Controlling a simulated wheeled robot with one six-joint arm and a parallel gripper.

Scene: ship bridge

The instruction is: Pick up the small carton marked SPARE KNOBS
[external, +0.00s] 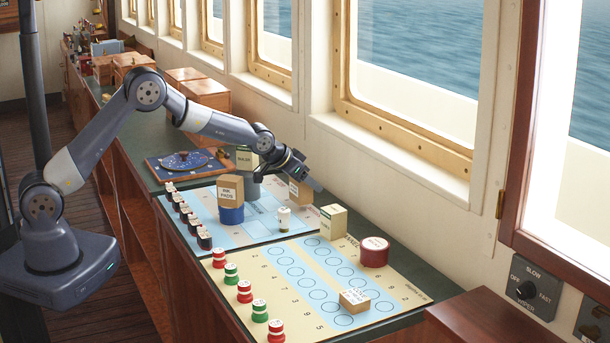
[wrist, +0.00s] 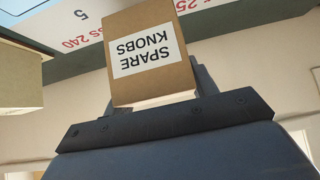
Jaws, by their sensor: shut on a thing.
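The small brown carton marked SPARE KNOBS (wrist: 150,55) fills the upper middle of the wrist view, its white label upside down. My gripper (wrist: 155,95) is shut on it. In the external view my gripper (external: 308,182) is over the far side of the blue chart, with the brown carton (external: 298,192) at its jaws and partly hidden by them. I cannot tell whether the carton's base touches the surface.
An INK PADS carton (external: 229,186) sits on a blue tin (external: 231,215) left of my gripper. The window wall is close on the right.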

